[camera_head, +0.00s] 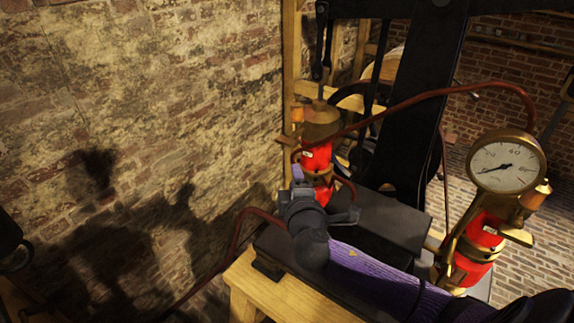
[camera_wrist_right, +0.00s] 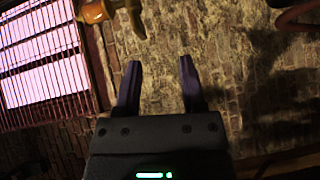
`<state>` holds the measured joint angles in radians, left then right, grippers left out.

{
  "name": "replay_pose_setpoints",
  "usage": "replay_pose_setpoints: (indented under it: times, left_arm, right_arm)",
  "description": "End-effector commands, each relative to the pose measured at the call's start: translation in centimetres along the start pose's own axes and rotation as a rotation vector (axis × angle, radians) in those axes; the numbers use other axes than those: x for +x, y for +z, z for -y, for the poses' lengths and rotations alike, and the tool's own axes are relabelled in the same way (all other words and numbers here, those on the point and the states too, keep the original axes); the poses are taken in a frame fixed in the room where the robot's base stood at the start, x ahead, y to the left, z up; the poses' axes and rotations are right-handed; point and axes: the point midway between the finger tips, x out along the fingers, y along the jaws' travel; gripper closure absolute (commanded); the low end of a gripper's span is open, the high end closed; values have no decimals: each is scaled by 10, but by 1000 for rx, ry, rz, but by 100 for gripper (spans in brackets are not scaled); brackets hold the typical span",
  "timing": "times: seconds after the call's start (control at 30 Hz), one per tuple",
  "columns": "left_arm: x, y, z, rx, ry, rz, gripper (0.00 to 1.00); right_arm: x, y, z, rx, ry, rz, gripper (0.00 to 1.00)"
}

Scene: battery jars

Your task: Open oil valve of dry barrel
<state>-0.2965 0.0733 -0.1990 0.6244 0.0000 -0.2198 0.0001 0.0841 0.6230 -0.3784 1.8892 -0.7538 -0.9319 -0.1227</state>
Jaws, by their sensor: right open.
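Two red barrels with brass fittings stand by a black machine. One red barrel (camera_head: 318,158) is at the centre, and the other red barrel (camera_head: 480,236) is at the right, below a round gauge (camera_head: 507,164). I cannot tell which is the dry barrel. Small orange-brown fittings show at the centre barrel (camera_head: 297,113) and right barrel (camera_head: 535,194). My right gripper (camera_head: 298,172) is in front of the centre barrel, partly covering it. In the right wrist view the gripper (camera_wrist_right: 161,75) is open and empty, with a brass-coloured fitting (camera_wrist_right: 95,11) ahead and left, apart from the fingers. My left gripper is not identifiable.
A wooden bench (camera_head: 275,293) and dark metal base (camera_head: 385,222) lie under my right arm. A black upright (camera_head: 425,95) stands behind. A reddish pipe (camera_head: 430,96) arches between the barrels. A brick wall (camera_head: 150,110) fills the left, with open space before it.

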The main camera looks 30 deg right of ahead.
Motion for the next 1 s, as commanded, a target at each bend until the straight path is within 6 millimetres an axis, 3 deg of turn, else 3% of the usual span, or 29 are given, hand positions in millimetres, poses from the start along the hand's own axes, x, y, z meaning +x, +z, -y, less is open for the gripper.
replay_pose_setpoints:
  times: [0.03, 0.1, 0.53, 0.7, 0.97, 1.0]
  left_arm:
    - [-1, 0, 0, 0, 0, 1, 41]
    - [0, 1, 0, 0, 0, 2, 41]
    - [5, 5, 2, 3, -4, 10, 41]
    - [6, 6, 3, 4, -5, 10, 41]
    - [6, 6, 3, 4, -5, 10, 41]
    - [6, 6, 3, 4, -5, 10, 41]
  right_arm:
    - [8, -1, -14, -57, 55, -16, 49]
    - [16, -2, -23, -100, 92, -29, 49]
    - [98, -5, -28, -100, 93, -29, 49]
    - [110, -5, -30, -99, 92, -30, 49]
    - [112, -5, -30, -98, 90, -31, 49]
    - [112, -5, -30, -98, 90, -31, 55]
